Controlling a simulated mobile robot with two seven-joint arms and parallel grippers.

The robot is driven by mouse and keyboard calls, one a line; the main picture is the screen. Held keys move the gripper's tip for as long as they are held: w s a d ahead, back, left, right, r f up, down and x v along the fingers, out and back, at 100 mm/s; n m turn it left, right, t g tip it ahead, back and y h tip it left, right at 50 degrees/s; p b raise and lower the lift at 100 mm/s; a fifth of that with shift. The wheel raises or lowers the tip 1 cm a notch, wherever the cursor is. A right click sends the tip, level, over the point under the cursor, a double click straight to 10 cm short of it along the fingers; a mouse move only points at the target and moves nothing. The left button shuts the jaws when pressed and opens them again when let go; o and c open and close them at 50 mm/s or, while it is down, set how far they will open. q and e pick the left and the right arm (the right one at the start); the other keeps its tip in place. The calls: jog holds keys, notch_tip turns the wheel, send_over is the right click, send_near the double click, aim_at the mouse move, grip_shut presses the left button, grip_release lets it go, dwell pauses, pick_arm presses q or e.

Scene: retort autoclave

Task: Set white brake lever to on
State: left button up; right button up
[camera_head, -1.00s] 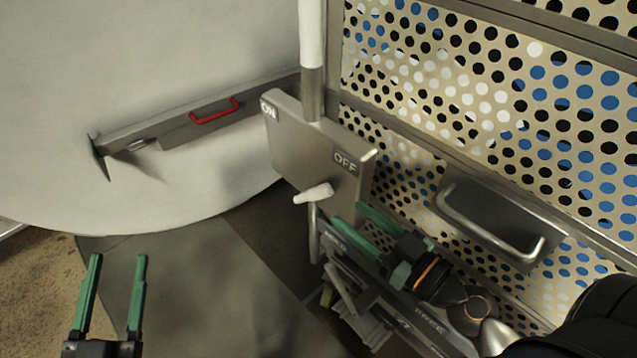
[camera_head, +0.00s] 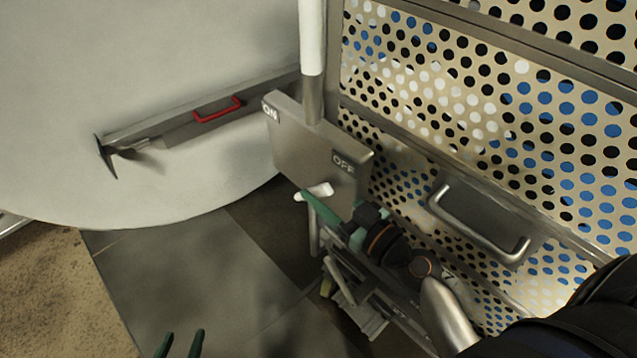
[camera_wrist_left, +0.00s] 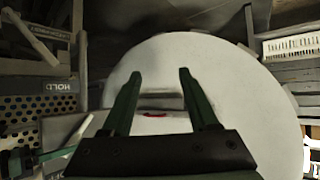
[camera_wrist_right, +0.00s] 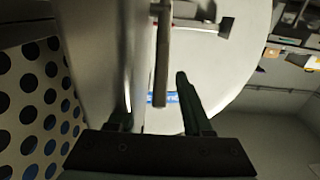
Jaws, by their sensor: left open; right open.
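A white tapered handle (camera_head: 314,192) sticks out at the lower edge of a grey plate (camera_head: 310,150) marked ON at left and OFF at right. The handle lies below the plate, nearer the OFF side. My right gripper (camera_head: 318,205) is open just below and beside this handle; one green finger overlaps it in the head view, and contact cannot be told. In the right wrist view, a grey bar (camera_wrist_right: 161,60) shows between the open fingers. My left gripper (camera_head: 181,342) is open and empty at the bottom edge of the head view, far from the handle.
A white-topped vertical pole (camera_head: 312,40) rises behind the plate. A perforated panel with a metal handle (camera_head: 480,222) stands at right. A large pale round door (camera_head: 130,60) with a red handle (camera_head: 218,108) fills the left.

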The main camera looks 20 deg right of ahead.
pick_arm(q)
jog(key=shift+s+f+g, duration=0.5)
jog(key=shift+s+f, duration=0.35)
jog(key=shift+f, duration=0.15)
pick_arm(e)
jog(key=shift+w+a, duration=0.25)
jog(key=shift+w, duration=0.35)
jog(key=shift+c, duration=0.3)
grip_shut()
